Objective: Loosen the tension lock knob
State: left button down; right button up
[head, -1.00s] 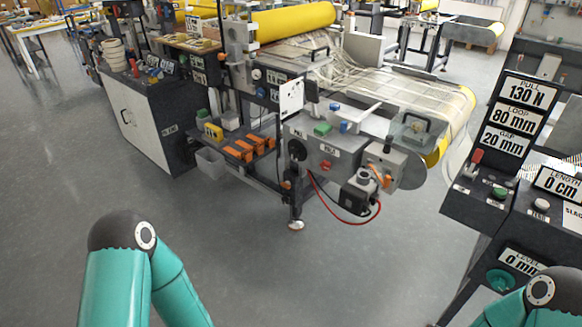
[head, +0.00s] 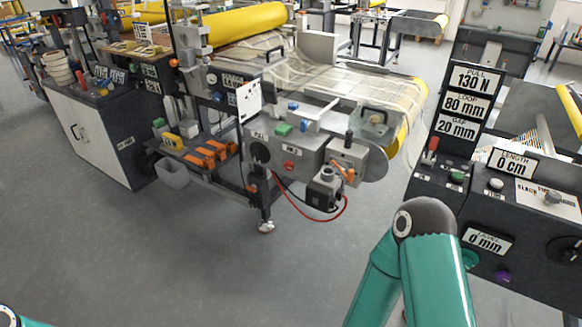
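The laminating machine's drive end (head: 305,140) stands in the middle of the head view. It carries a black round knob (head: 260,152) under a PULL plate, a red button (head: 289,166), a green button (head: 283,129) and a blue one (head: 305,126). An orange lever (head: 345,172) sits on a grey box at its right. I cannot tell which of these is the tension lock knob. My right arm rises at the bottom right with its gripper out of view. Only a sliver of my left arm shows at the bottom left corner, its gripper out of view.
A control console (head: 440,180) with readouts, buttons and a purple knob (head: 502,276) stands at the right. A red hose (head: 320,217) hangs low below the machine. A white-doored cabinet (head: 90,140) is at the left. The grey floor (head: 190,255) in front is clear.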

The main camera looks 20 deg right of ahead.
aim_at(289, 166)
jog(key=u, duration=0.1)
jog(key=i, duration=1.65)
jog(key=z, duration=0.1)
